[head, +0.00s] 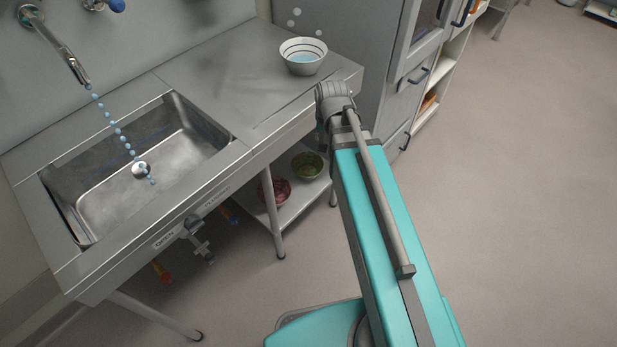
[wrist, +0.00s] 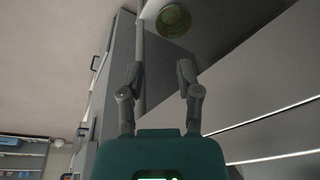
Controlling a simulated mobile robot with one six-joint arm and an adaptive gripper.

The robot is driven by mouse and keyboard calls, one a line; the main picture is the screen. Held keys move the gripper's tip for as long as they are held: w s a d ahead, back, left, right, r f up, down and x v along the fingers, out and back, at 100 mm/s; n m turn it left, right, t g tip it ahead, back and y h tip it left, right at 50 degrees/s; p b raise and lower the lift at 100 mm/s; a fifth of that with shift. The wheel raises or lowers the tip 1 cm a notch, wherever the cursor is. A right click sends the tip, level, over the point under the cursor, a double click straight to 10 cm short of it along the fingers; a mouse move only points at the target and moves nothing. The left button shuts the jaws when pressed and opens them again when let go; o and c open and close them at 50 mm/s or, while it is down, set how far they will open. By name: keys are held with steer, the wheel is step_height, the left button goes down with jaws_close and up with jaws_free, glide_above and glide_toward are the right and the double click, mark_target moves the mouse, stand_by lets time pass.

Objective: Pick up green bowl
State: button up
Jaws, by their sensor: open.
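The green bowl (head: 307,166) stands on the lower shelf under the steel counter, at the shelf's right end. It also shows in the wrist view (wrist: 173,20), at the top, beyond my fingertips and slightly right of the middle between them. My gripper (wrist: 160,70) is open and empty, its two fingers apart with clear space between them and the bowl. In the head view my teal arm reaches toward the counter's right front corner, and I cannot make out the gripper's fingers there.
A red bowl (head: 275,191) sits left of the green one on the shelf (head: 290,213). A table leg (head: 271,215) stands in front. A white striped bowl (head: 303,57) is on the counter above. Grey cabinets (head: 408,85) stand at right. The floor (head: 500,200) is clear.

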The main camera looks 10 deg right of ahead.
steer(key=w+d+f+m+t+b, duration=0.1)
steer(key=w+f+b, duration=0.3)
steer(key=f+b, duration=0.7)
steer(key=w+d+f+m+t+b, duration=0.1)
steer(key=w+d+f+m+b, duration=0.1)
steer(key=f+b, duration=0.9)
steer(key=w+d+f+m+t+b, duration=0.1)
steer(key=w+f+m+b, duration=0.2)
steer(key=w+f+b, duration=0.4)
step_height(320, 180, down, 4)
steer(key=b, duration=0.5)
steer(key=shift+d+f+t, duration=0.15)
steer(key=shift+d+t, duration=0.1)
steer(key=shift+t, duration=0.15)
steer(key=shift+w, duration=0.1)
steer(key=b+x, duration=0.7)
steer(key=x, duration=0.1)
steer(key=shift+f, duration=0.25)
steer(key=shift+w+d+f+b, duration=0.1)
steer(key=shift+w+b, duration=0.1)
steer(key=shift+b, duration=0.1)
steer(key=shift+b+x, duration=2.05)
steer(key=shift+x, duration=0.45)
steer(key=shift+w, duration=0.1)
jaws_close()
